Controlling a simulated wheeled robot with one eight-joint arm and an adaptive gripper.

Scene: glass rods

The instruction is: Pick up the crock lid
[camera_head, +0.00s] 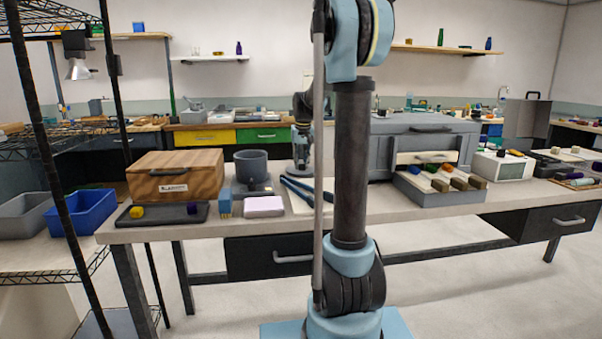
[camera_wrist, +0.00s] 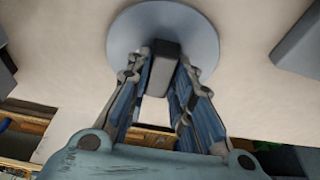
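The crock lid is a round blue-grey disc (camera_wrist: 122,38) with a dark block-shaped handle (camera_wrist: 164,70), seen from above in the wrist view. It appears to lie on the pale bench top. My gripper (camera_wrist: 165,58) reaches over it, with one finger on each side of the handle. The fingertips are very close to the handle; whether they press on it I cannot tell. In the head view my gripper (camera_head: 302,168) is low over the bench, partly behind my arm, and I cannot make out the lid there. A dark grey crock (camera_head: 251,167) stands to its left.
A wooden box (camera_head: 176,176) and a dark tray (camera_head: 140,217) are at the bench's left. Dark blue tools (camera_head: 300,189) lie near my gripper. A grey toolbox (camera_head: 425,140) and a tray of colored blocks (camera_head: 437,196) stand to the right.

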